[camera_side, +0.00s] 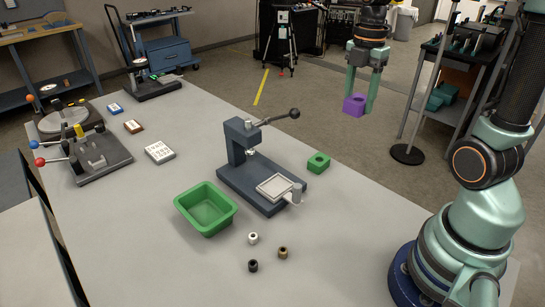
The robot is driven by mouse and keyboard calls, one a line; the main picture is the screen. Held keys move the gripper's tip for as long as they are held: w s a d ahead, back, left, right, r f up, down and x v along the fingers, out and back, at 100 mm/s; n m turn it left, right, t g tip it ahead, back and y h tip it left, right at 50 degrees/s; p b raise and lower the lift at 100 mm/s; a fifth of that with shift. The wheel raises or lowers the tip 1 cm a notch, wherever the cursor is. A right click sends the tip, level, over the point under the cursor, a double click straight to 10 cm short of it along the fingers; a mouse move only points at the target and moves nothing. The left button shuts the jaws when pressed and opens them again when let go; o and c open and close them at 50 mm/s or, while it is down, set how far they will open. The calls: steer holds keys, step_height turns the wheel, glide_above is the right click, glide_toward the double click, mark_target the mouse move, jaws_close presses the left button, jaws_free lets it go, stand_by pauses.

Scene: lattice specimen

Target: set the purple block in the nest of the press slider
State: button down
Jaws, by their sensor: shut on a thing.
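My gripper (362,93) is at the upper right with its green fingers shut on the purple block (354,105). The block is held up in the air, apart from the table and the press. The press (239,145) is dark blue-grey, with a lever handle pointing right. Its slider (275,188) is a pale framed plate at the front right of the press base, and its nest looks empty. The gripper and block appear above and to the right of the slider in the picture.
A green block with a hole (318,163) sits right of the press. A green tray (206,209) stands at its front left. Several small nuts or bushings (253,238) lie in front. A lever fixture (85,150) and small plates (159,152) are at the left.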

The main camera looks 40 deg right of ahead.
mark_target(349, 99)
step_height(349, 99, up, 3)
steer(key=shift+f, duration=0.1)
steer(key=shift+w+a+r+m, duration=0.15)
steer(key=shift+r+m, duration=0.15)
steer(key=m, duration=0.2)
steer(key=w+a+m, duration=0.1)
steer(key=shift+w+a+m, duration=0.1)
steer(key=shift+a+m, duration=0.15)
steer(key=shift+m, duration=0.15)
steer(key=w+a+m, duration=0.4)
steer(key=a+m, duration=0.4)
steer(key=m, duration=0.7)
steer(key=w+a+m, duration=0.3)
steer(key=a+m, duration=0.5)
steer(key=m, duration=0.8)
step_height(349, 99, down, 20)
steer(key=shift+d+r, duration=0.15)
